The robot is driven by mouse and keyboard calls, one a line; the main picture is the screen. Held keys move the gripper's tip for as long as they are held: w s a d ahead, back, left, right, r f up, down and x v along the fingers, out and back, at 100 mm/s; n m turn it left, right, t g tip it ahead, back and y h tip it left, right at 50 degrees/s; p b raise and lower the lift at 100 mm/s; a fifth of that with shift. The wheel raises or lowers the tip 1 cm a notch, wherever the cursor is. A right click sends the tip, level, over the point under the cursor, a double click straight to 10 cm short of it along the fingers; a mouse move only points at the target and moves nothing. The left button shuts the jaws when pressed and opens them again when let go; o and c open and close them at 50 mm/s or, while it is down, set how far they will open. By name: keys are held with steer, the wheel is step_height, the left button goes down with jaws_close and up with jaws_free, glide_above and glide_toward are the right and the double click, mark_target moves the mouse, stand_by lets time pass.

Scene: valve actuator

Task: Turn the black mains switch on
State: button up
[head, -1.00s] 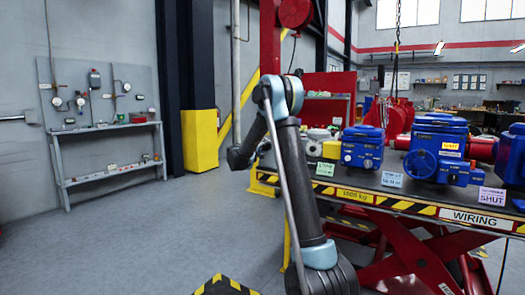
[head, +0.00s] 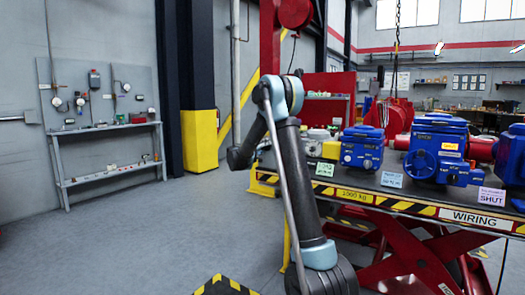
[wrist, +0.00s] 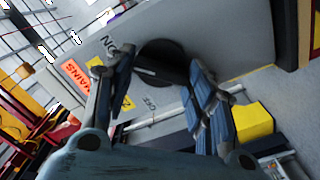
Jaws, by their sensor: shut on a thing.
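The black mains switch (wrist: 163,64) is a round dark knob with a raised bar, mounted on a grey panel in the wrist view. My gripper (wrist: 160,60) has one finger on each side of it and is shut on it. An orange MAINS label (wrist: 75,76) is at the left of the panel. ON lettering (wrist: 108,44) shows beside the left fingertip, and other lettering (wrist: 150,104), partly unclear, is below the knob. The fingers hide part of the knob's edge. I cannot make out the switch or my gripper in the head view.
A lift table (head: 398,205) with blue actuators (head: 362,148) stands at the right. A yellow post base (head: 200,140) and a shelf unit (head: 110,150) with a gauge board stand at the left. The floor between them is clear.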

steer(key=o, duration=1.1)
steer(key=shift+f, duration=0.1)
steer(key=shift+c, duration=0.2)
steer(key=shift+a, duration=0.15)
steer(key=v, duration=1.1)
steer(key=shift+s+a, duration=0.2)
steer(key=shift+s, duration=0.15)
steer(key=shift+d, duration=0.1)
